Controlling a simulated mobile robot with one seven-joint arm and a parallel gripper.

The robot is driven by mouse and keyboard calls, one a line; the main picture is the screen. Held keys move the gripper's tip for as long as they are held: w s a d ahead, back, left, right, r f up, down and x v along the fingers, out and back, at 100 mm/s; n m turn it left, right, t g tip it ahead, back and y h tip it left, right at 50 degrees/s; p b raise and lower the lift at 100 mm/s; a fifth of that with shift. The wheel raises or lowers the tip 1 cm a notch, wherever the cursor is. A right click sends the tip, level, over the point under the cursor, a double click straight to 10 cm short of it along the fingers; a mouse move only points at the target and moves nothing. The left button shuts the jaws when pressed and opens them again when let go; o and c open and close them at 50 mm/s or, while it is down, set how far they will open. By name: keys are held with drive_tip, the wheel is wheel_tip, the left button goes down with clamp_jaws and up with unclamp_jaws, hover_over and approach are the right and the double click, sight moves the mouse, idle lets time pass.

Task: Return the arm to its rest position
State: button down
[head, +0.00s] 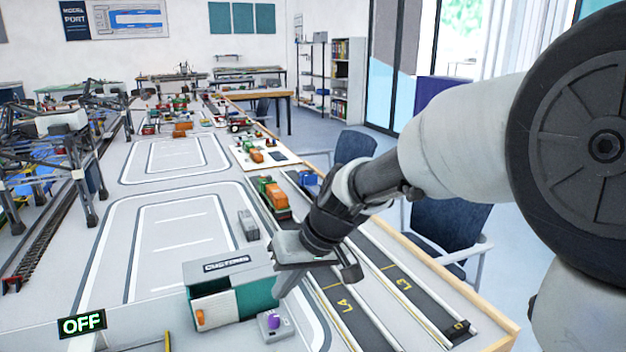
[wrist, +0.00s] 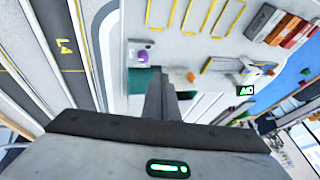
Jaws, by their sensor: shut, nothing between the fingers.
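My arm reaches from the right side of the head view, bent down over the model port table (head: 180,250). The purple button (wrist: 143,57) shows beyond the fingers there. I cannot tell from the views how large the gap to the box is.
Lanes marked L4 and L3 (head: 403,284) run beside my gripper. A truck with an orange container (head: 275,194) stands behind. Gantry cranes (head: 85,140) stand at the left. Chairs (head: 450,230) stand beyond the right edge.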

drive_tip(key=s+d+r+m+t+h, duration=0.1)
drive_tip(key=s+d+r+m+h, duration=0.1)
drive_tip(key=s+d, duration=0.7)
drive_tip(key=s+d+r+m+t+h, duration=0.2)
drive_tip(key=s+d+r, duration=0.3)
drive_tip(key=s+d, duration=0.4)
drive_tip(key=d+m+h, duration=0.1)
drive_tip(key=d, duration=0.2)
drive_tip(key=shift+s+d+m, duration=0.2)
drive_tip(key=shift+m, duration=0.1)
drive_tip(key=shift+a, duration=0.1)
